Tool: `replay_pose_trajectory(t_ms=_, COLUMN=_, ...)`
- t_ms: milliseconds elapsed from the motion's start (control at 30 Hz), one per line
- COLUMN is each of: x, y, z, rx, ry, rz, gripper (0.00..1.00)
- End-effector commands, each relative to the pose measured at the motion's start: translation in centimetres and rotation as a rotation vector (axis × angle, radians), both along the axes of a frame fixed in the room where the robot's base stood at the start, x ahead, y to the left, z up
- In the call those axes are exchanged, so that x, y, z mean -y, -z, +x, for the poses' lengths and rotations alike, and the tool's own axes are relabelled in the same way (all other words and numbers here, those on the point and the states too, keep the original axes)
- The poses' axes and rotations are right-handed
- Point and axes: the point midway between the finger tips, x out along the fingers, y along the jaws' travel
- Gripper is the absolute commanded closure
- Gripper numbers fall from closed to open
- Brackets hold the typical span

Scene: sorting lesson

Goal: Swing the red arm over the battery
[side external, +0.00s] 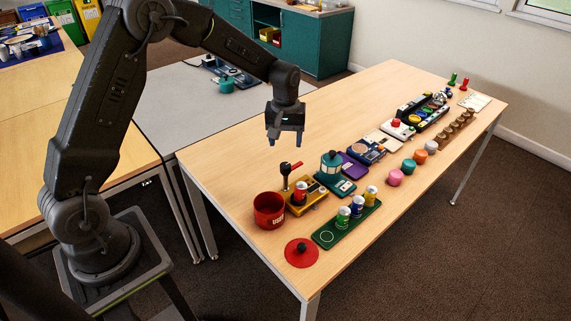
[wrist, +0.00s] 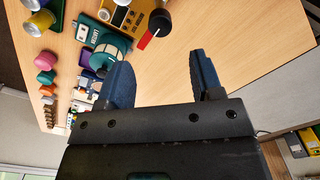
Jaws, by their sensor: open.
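The red arm (side external: 297,165) sits on top of a dark upright post with a black knob (side external: 284,168), at the yellow tester (side external: 316,202). A red battery-like can (side external: 299,190) stands on the tester; the red arm is above its level, but I cannot tell if it is directly over it. In the wrist view the red arm (wrist: 145,40) points down-left from the black knob (wrist: 160,19), beside the yellow tester (wrist: 124,14). My gripper (side external: 284,141) is open and empty, above the table and higher than the red arm. Its two fingers (wrist: 160,70) show apart in the wrist view.
A red cup (side external: 269,210) stands left of the tester and a red disc (side external: 301,253) lies in front. A green tray (side external: 326,237) holds several cans. A teal lantern-like device (side external: 331,165) stands just behind the tester. The table's left part is clear.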

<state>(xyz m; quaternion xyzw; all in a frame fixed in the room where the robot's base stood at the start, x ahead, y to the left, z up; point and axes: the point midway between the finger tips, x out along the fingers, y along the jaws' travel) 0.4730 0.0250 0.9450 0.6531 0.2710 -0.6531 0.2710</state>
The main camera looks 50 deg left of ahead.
Motion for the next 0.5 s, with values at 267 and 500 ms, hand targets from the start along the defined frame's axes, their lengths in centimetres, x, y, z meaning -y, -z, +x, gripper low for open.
replay_pose_trajectory(t_ms=267, x=0.0, y=5.8, z=-0.1, rx=-0.004, ry=0.001, rz=0.0, gripper=0.4)
replay_pose_trajectory(t_ms=500, x=0.0, y=8.5, z=0.0, rx=-0.001, ry=0.001, rz=0.0, gripper=0.4)
